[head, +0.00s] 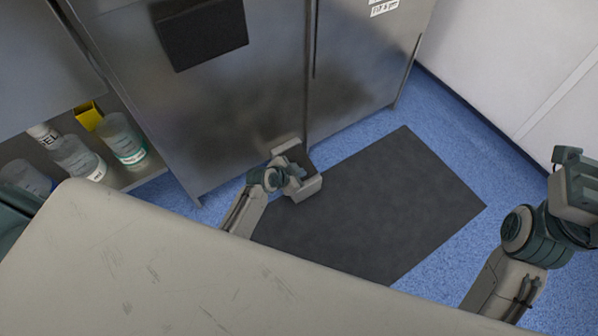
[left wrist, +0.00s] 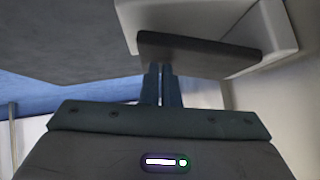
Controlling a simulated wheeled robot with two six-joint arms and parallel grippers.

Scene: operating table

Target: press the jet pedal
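The jet pedal (head: 308,187) is a light grey housing on the floor by the steel cabinet, at the edge of the dark mat. In the left wrist view its dark plate (left wrist: 200,53) sits inside the pale housing. My left gripper (head: 287,172) is low beside the pedal and partly covers it. In the left wrist view its two fingers (left wrist: 162,72) are together with nothing between them, and their tips overlap the plate's near edge. I cannot tell whether they touch. My right gripper (head: 572,180) is at the right edge, partly cut off.
A dark mat (head: 380,205) lies on the blue floor (head: 440,160). The steel cabinet (head: 250,100) stands behind the pedal. Shelves with bottles (head: 122,138) and a yellow box (head: 88,115) are at left. A pale tabletop (head: 130,260) fills the lower left.

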